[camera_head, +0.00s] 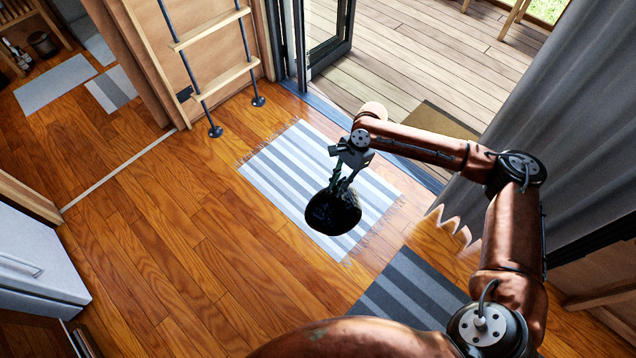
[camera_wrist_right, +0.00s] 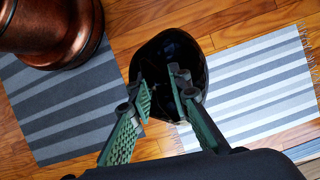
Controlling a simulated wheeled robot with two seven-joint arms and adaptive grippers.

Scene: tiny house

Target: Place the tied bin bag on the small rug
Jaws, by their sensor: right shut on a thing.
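The tied bin bag (camera_head: 333,213) is black, glossy and round. My right gripper (camera_head: 342,182) is shut on its top, and the bag hangs below the fingers. In the head view the bag appears over the lower part of a light blue and white striped rug with fringed ends (camera_head: 285,165). In the right wrist view the bag (camera_wrist_right: 172,48) lies between the fingers (camera_wrist_right: 160,88), overlapping bare floor and the near edge of this light rug (camera_wrist_right: 262,85). Its height above the floor is hard to tell. My left gripper is out of view.
A dark grey striped rug (camera_head: 410,290) lies nearer me, beside my right arm. A ladder (camera_head: 218,75) and an open glass door (camera_head: 325,40) stand beyond the light rug. A grey curtain (camera_head: 570,120) hangs at right. Wooden floor (camera_head: 170,250) is clear at left.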

